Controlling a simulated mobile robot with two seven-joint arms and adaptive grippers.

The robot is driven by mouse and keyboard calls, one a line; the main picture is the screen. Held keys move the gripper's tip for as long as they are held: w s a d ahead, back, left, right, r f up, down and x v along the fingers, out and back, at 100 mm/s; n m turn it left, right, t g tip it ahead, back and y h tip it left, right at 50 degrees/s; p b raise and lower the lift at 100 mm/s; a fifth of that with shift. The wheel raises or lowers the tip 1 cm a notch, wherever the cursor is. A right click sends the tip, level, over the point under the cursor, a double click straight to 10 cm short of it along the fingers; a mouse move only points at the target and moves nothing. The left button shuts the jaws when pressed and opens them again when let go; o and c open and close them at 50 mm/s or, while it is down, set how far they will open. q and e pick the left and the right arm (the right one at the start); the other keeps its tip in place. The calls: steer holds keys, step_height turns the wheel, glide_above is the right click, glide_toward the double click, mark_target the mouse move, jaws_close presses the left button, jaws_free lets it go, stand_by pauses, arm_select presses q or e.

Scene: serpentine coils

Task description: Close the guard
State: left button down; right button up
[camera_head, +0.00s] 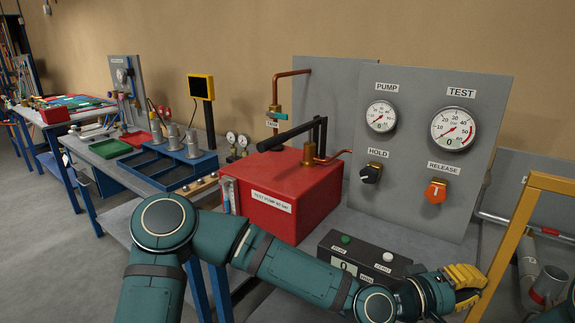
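The guard shows as a yellow frame (511,243) at the right edge, with a post slanting down and a top bar running out of view. Behind it are pipes and a grey fitting. My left arm reaches across from the left. Its gripper (466,286), with yellow fingers, is right beside the guard's post and overlaps it in the picture. I cannot tell whether it touches the post or whether its fingers are open or shut. A bit of teal at the lower right corner may be my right arm; my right gripper is out of view.
A grey panel (415,202) with PUMP and TEST gauges stands behind my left arm. A red test pump box (290,190) with a black lever is left of it. A black button box (368,254) sits close behind my forearm. Blue trays (165,165) lie farther left.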

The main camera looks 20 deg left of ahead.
arm_select(q)
steer(key=shift+s+d, duration=0.15)
steer(key=shift+d, duration=0.45)
